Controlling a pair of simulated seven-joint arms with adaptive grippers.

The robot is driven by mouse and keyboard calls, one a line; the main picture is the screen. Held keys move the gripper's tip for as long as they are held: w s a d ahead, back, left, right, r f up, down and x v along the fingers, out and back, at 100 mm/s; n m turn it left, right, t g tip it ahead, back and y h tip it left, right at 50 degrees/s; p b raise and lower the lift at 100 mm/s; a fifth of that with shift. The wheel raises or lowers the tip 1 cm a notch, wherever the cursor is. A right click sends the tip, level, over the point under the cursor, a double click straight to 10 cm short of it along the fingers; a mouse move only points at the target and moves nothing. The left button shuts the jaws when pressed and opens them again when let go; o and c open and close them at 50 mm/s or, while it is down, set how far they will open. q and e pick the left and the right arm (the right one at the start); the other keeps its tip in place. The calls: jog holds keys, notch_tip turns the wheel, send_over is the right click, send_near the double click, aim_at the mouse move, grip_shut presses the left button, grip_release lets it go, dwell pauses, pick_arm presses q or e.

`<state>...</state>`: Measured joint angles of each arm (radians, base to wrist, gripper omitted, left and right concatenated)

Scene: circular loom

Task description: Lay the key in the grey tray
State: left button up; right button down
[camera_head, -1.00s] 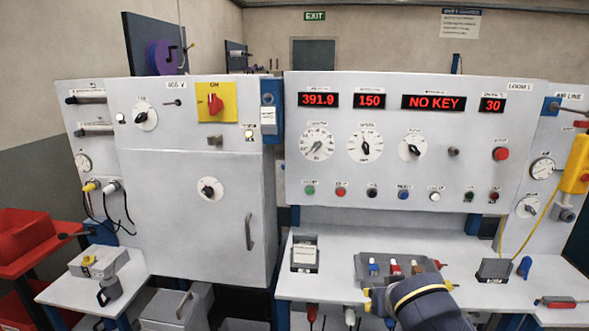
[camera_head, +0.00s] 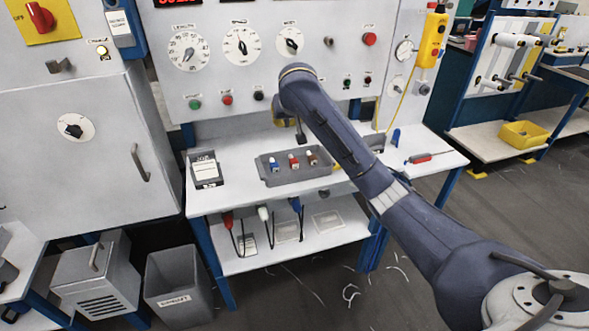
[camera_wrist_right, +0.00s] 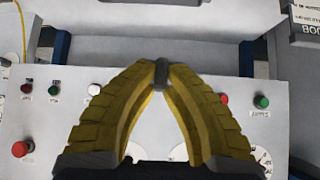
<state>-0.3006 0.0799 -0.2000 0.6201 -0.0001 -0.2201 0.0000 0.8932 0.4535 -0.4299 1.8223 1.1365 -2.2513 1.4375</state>
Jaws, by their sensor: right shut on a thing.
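The grey tray (camera_head: 298,178) lies on the white bench below the control panel. Several small tagged things stand in it: a blue one (camera_head: 274,165), a red one (camera_head: 293,161) and a brown one (camera_head: 312,158). My right gripper (camera_head: 286,120) is above and behind the tray, near the panel front. In the right wrist view its yellow fingers (camera_wrist_right: 161,76) close at the tips on a small dark piece (camera_wrist_right: 161,70), which looks like the key; most of it is hidden. A dark piece (camera_head: 301,134) hangs beside the gripper in the head view. My left gripper is out of view.
A card holder (camera_head: 204,168) stands left of the tray. A red-handled tool (camera_head: 420,158) lies on the right of the bench. Tools with red, white and blue handles hang at the bench front (camera_head: 264,212). Panel buttons (camera_head: 227,100) are close to my right gripper.

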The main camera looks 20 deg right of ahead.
jog(key=w+d+f, duration=0.2)
jog(key=w, duration=0.1)
jog(key=n, duration=0.1)
send_near(287, 168)
jog(key=shift+y, duration=0.4)
jog(key=x, duration=0.5)
jog(key=shift+w+d, duration=0.2)
jog(key=shift+d, duration=0.05)
jog(key=shift+f, duration=0.3)
